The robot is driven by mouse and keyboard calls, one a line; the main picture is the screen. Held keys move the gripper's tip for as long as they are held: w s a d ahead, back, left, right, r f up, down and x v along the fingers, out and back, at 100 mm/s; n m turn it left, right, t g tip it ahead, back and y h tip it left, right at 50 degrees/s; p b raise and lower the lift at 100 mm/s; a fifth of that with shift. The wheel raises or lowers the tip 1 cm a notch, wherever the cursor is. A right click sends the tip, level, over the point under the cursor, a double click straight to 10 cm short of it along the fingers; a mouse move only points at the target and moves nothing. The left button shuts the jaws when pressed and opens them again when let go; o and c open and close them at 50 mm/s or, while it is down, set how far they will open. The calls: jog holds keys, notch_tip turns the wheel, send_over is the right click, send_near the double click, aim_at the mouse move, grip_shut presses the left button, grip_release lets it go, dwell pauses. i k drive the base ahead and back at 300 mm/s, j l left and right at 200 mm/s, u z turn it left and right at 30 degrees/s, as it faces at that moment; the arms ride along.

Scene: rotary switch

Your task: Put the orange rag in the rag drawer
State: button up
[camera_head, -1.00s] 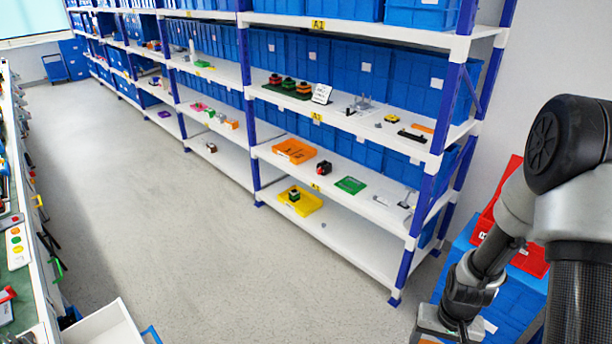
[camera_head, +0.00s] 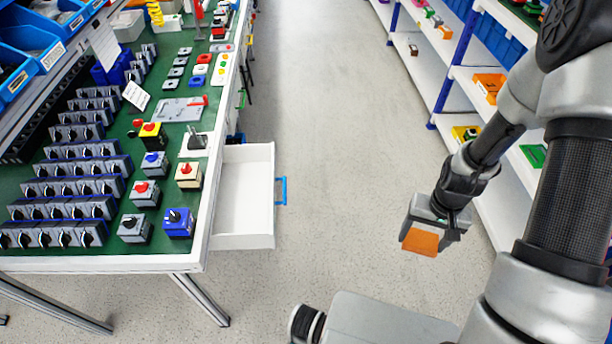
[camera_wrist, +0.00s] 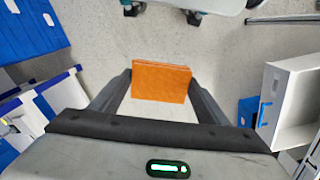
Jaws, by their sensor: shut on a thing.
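My gripper (camera_head: 440,234) is shut on the orange rag (camera_head: 420,241), a flat folded square, and holds it above the floor to the right of the bench. In the wrist view the rag (camera_wrist: 161,82) sits between the two dark fingers of my gripper (camera_wrist: 161,86). The white drawer (camera_head: 246,240) with a blue handle (camera_head: 281,191) is pulled out from the right side of the green-topped bench. What I see of its inside is empty. The drawer also shows at the right of the wrist view (camera_wrist: 290,122). The rag is apart from the drawer.
The bench (camera_head: 100,262) carries rows of grey rotary switches (camera_head: 60,236) and several coloured button boxes. White shelves with blue posts (camera_head: 455,60) stand on the right. The grey floor (camera_head: 325,130) between drawer and shelves is clear.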

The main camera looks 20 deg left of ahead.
aim_at(254, 200)
jog(key=i+u, duration=0.15)
jog(key=u, duration=0.3)
jog(key=i+u, duration=0.2)
jog(key=u, duration=0.3)
jog(key=i+u, duration=0.2)
jog(key=u, duration=0.25)
jog(key=i+u, duration=0.25)
jog(key=i+l+u, duration=0.15)
jog(key=u, duration=0.15)
